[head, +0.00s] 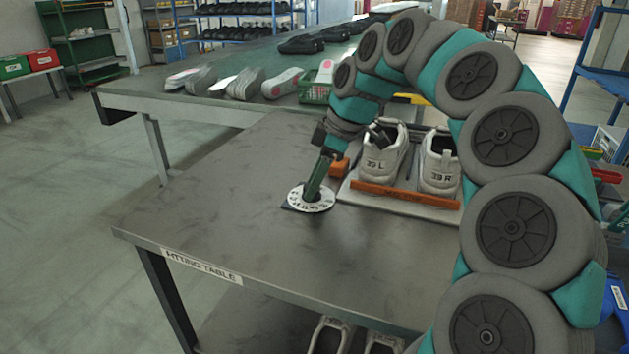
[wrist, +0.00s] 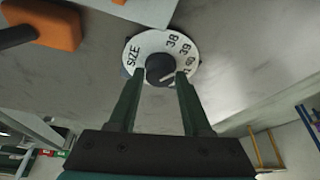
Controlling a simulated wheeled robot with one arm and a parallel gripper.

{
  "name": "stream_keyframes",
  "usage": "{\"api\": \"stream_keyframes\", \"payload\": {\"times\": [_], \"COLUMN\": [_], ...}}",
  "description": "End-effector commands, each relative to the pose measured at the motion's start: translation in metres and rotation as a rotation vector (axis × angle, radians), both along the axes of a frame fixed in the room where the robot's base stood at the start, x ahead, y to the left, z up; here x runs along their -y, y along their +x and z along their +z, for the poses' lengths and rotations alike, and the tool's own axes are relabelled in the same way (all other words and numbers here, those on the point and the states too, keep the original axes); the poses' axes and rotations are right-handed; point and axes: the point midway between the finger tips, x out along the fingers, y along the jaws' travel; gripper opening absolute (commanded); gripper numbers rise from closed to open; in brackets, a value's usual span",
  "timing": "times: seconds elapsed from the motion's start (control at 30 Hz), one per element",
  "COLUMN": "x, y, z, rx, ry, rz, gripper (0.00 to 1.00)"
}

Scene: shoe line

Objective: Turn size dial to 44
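The size dial is a white disc (wrist: 134,46) with dark print and a dark round knob (wrist: 160,66) at its middle. In the head view the dial (head: 325,204) lies flat on the fitting table (head: 210,215). SIZE, 38, 39 and 40 are readable in the wrist view; my fingers hide the lower numbers. A pale mark on the knob slants toward the right, near the 40 side; I cannot tell which number it meets. My gripper (wrist: 158,82) is open at the dial, with one finger on each side of the knob and gaps showing between.
Grey shoes marked 39 L (head: 376,168) and 39 R (head: 438,175) stand on a board behind an orange bar (head: 405,196), right of the dial. An orange block (wrist: 45,22) is close to the dial. The table's left and front are clear.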

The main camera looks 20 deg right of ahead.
Motion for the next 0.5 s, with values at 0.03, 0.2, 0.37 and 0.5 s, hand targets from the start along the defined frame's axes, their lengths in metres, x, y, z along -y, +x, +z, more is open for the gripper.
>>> {"api": "stream_keyframes", "payload": {"times": [0.03, 0.2, 0.37, 0.5], "x": [-0.0001, -0.0001, -0.0001, -0.0001], "y": [-0.0001, -0.0001, 0.0000, -0.0001], "z": [0.0001, 0.0000, 0.0001, 0.0001], "rx": [0.000, 0.000, 0.000, 0.000], "ry": [0.000, 0.000, 0.000, 0.000], "rz": [0.000, 0.000, 0.000, 0.000], "gripper": [0.39, 0.20, 0.02, 0.00]}}
